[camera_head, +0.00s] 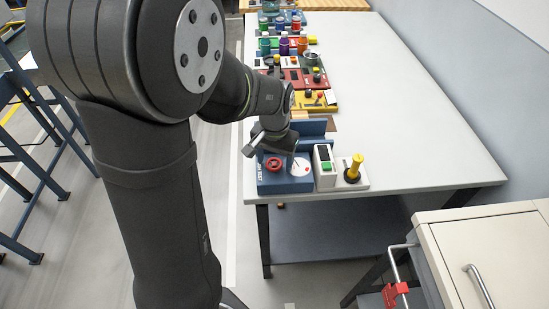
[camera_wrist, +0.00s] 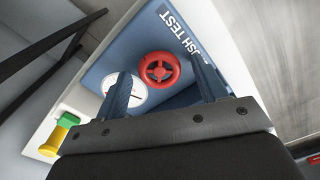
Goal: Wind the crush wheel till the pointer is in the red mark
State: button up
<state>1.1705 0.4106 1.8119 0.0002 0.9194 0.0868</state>
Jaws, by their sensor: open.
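The red crush wheel (camera_wrist: 159,69) sits on the blue crush test unit (camera_wrist: 150,35), and it also shows in the head view (camera_head: 273,164). The round white dial (camera_wrist: 124,95) is beside the wheel, partly hidden by one finger; it also shows in the head view (camera_head: 300,166). A dark pointer line shows on the dial, but its place against the red mark is too small to tell. My gripper (camera_wrist: 165,85) is open over the unit. In the wrist view the wheel appears between the two fingers, with no clear contact.
A white box with a green button (camera_head: 326,166) and a yellow upright handle (camera_head: 354,168) stand right of the unit. Several coloured stations (camera_head: 300,75) line the table behind. The table's right part (camera_head: 420,150) is clear. A beige cabinet (camera_head: 490,250) stands at front right.

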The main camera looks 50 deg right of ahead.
jog(key=c, duration=1)
jog(key=m, duration=0.4)
jog(key=shift+m, duration=2.6)
jog(key=o, duration=1)
